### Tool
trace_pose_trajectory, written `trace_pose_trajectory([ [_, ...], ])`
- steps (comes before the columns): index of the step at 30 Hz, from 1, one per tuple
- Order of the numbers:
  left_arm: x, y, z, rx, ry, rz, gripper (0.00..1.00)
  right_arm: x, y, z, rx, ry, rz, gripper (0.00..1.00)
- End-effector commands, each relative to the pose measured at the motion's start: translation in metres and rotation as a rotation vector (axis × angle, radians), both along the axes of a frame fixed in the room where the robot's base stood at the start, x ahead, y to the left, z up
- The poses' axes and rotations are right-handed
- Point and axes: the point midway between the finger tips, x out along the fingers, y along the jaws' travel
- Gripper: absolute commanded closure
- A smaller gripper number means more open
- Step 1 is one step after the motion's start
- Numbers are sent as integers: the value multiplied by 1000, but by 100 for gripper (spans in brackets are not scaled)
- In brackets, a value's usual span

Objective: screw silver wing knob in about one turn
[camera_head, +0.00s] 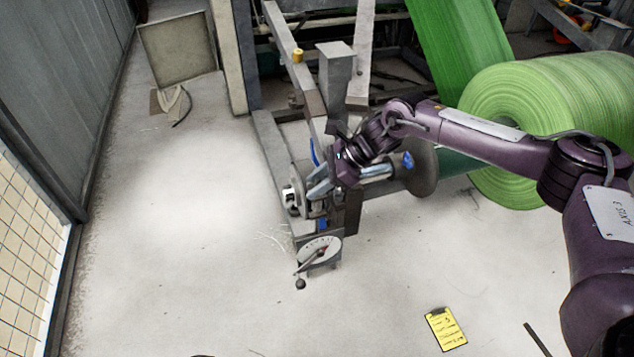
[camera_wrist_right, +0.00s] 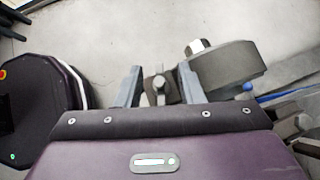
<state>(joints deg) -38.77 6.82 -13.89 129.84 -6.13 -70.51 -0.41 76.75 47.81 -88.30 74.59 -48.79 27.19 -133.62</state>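The silver wing knob (camera_wrist_right: 159,86) shows in the right wrist view, in the gap between the two fingers of my right gripper (camera_wrist_right: 160,84). Floor-coloured gaps show beside it, mainly on the left. I cannot tell whether the right finger touches it. My right gripper is open, and in the head view (camera_head: 318,182) it reaches the machine's bearing block from the right. In that view the knob is hidden or too small to make out among the fingers and block. My left gripper is not in view.
A dark rounded housing with a pale hex end (camera_wrist_right: 199,46) stands close to the right finger. A green roll (camera_head: 545,115) stands at the right. A yellow notice (camera_head: 445,328) lies on clear floor.

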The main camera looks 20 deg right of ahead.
Motion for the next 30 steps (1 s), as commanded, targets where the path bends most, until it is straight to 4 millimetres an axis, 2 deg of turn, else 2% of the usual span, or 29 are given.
trace_pose_trajectory([
  [3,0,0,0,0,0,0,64,0,0,0,0,0,0,67],
  [11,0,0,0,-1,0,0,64,0,0,0,0,-1,-1,100],
  [22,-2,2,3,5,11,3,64,0,-1,1,1,0,-56,100],
  [30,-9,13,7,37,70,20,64,-1,-1,2,0,1,-236,100],
])
